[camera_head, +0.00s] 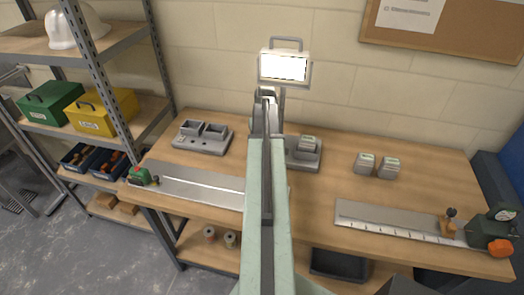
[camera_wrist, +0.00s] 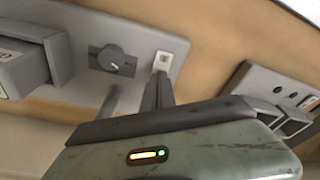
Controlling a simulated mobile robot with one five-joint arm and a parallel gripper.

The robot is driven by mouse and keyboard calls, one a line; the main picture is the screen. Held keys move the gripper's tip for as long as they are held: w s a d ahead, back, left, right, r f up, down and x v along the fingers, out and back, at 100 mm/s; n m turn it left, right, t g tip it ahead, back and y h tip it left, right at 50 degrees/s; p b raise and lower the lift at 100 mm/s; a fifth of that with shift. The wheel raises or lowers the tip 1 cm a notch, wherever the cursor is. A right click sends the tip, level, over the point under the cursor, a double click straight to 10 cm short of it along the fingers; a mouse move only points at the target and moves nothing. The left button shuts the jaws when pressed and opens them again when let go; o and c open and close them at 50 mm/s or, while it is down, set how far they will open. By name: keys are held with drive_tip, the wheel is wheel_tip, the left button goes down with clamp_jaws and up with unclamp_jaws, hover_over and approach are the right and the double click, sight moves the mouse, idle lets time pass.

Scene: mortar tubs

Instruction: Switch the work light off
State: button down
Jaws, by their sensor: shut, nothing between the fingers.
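The work light (camera_head: 284,67) stands at the back of the bench against the wall, and its panel glows bright white. In the wrist view, a grey plate carries a dark round knob (camera_wrist: 113,60) and a small pale switch (camera_wrist: 162,60) to the right of it. My gripper (camera_wrist: 160,80) is shut and empty, its tip close to the switch's near edge. I cannot tell whether it touches. In the head view my arm hides the switch, and I cannot make out the fingers there.
A grey holder with a lidded tub (camera_head: 303,150) stands right of my arm. Another holder with two open wells (camera_head: 203,135) is at the left. A shelf rack stands left.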

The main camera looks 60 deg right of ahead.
drive_tip(key=shift+f+b, duration=0.4)
drive_tip(key=shift+f, duration=0.05)
wheel_tip(320, 180, up, 7)
drive_tip(key=p, duration=0.7)
idle(0.4)
